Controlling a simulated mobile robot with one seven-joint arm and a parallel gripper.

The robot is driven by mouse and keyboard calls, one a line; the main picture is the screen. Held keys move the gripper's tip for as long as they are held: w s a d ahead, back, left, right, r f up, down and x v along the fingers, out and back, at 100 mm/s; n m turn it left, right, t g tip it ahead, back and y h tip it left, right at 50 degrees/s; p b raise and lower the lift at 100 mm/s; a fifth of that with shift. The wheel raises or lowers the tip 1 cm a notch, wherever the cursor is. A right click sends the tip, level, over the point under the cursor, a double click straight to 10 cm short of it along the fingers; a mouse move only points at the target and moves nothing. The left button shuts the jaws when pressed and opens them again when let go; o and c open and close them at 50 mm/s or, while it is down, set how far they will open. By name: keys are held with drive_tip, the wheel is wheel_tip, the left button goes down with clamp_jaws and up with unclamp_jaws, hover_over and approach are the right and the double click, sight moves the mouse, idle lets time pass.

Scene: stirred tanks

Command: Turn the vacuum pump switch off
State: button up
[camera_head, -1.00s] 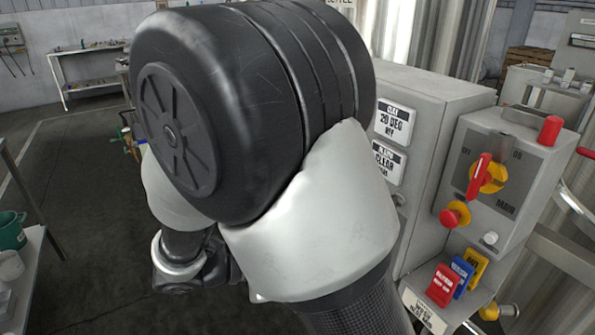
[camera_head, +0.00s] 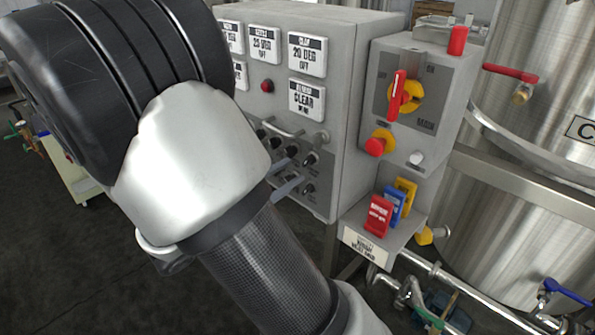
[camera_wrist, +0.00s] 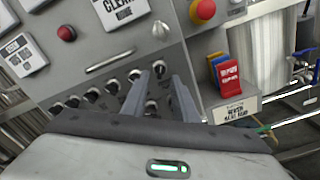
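The control cabinet (camera_head: 352,150) has a lower panel with several small dark rotary switches, among them one at the right of the row (camera_head: 311,158). I cannot read which is the vacuum pump switch. In the wrist view, one switch (camera_wrist: 158,72) shows just beyond the gap between my fingertips, and others run off to the left (camera_wrist: 112,84). My gripper (camera_wrist: 164,82) is open, its two grey fingers apart, pointing at the panel. In the head view its fingers (camera_head: 286,184) show in front of the switches, partly hidden by my arm. Contact cannot be told.
A metal handle bar (camera_head: 284,130) crosses above the switches. To the right, a box carries a red-yellow main switch (camera_head: 400,93), a red button (camera_head: 376,146) and red, blue and yellow tags (camera_head: 380,214). A steel tank (camera_head: 540,130) and pipes stand further right.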

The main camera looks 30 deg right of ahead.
sight(305, 163)
drive_tip(key=shift+x, duration=1.95)
clamp_jaws()
